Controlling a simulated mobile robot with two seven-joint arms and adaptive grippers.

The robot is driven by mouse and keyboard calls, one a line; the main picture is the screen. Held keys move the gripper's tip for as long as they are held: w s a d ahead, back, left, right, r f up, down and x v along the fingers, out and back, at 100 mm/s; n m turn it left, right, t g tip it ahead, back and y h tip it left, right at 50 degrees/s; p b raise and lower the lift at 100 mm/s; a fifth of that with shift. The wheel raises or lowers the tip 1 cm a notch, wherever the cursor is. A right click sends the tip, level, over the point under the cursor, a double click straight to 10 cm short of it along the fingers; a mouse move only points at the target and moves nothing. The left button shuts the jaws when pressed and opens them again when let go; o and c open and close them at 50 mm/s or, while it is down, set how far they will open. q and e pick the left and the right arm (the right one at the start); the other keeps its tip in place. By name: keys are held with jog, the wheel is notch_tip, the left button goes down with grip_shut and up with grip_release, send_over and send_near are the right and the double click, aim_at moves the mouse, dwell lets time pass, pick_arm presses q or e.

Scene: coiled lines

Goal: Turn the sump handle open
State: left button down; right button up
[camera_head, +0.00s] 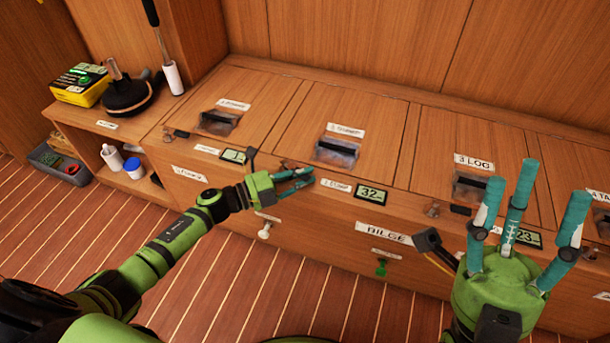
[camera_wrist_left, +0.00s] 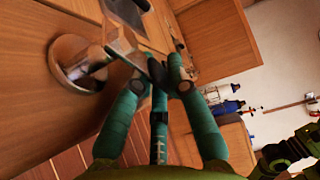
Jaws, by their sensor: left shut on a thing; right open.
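The sump handle (camera_wrist_left: 82,64) shows in the left wrist view as a shiny metal knob on a round plate, with a lever reaching toward my fingers. My left gripper (camera_head: 305,180) is at the front face of the bench, beside the label reading SUMP (camera_head: 336,185). In the left wrist view its teal fingers (camera_wrist_left: 160,72) are shut around the lever's end. In the head view the fingers largely hide the handle. My right gripper (camera_head: 530,200) is open and empty, fingers up, in front of the LOG section at the right.
The sump lid (camera_head: 345,120) is closed, with a recessed metal pull. A display (camera_head: 370,194) reads 32. Below are a white knob (camera_head: 265,230) and a green knob (camera_head: 381,268) near the BILGE label (camera_head: 388,233). Bottles and a yellow box (camera_head: 80,84) are at the left.

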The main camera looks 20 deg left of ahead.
pick_arm(q)
jog(key=shift+s+a+m+g+h+b, duration=0.25)
jog(key=shift+m+g+h+b, duration=0.2)
jog(key=shift+m+g+h, duration=0.3)
jog(key=c, duration=1.5)
grip_release()
jog(key=shift+s, duration=0.1)
jog(key=v, duration=1.2)
jog(key=shift+r, duration=0.1)
